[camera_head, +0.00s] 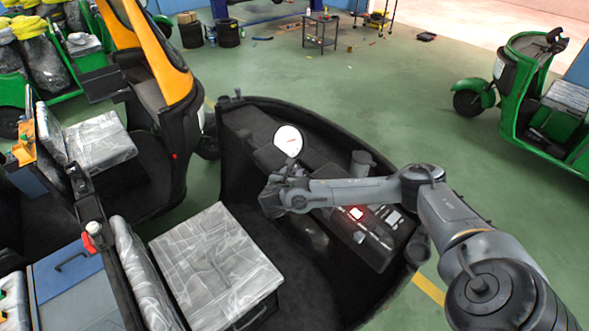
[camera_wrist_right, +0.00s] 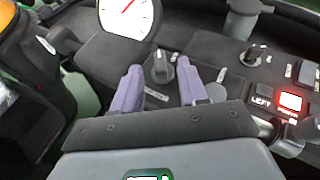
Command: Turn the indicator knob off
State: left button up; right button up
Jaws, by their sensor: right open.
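In the right wrist view, a dark round knob (camera_wrist_right: 158,70) with a raised grip stands on the dashboard, with a small label below it. My right gripper (camera_wrist_right: 159,66) is open, its two purple fingers on either side of this knob with visible gaps. A second knob (camera_wrist_right: 252,56) stands farther right on the panel. I cannot read which label marks the indicator knob. In the head view my right gripper (camera_head: 273,194) is over the dashboard, and its hand hides the knob. My left gripper is not in view.
A white round gauge (camera_head: 288,141) stands just beyond the gripper. A red-lit switch (camera_head: 356,213) glows among switches to the right. A grey cup-shaped part (camera_head: 362,163) stands behind them. A plastic-wrapped seat (camera_head: 216,265) is at the lower left.

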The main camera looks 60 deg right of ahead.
aim_at(295, 170)
jog(key=shift+x, duration=2.4)
jog(key=shift+a, duration=0.1)
grip_shut()
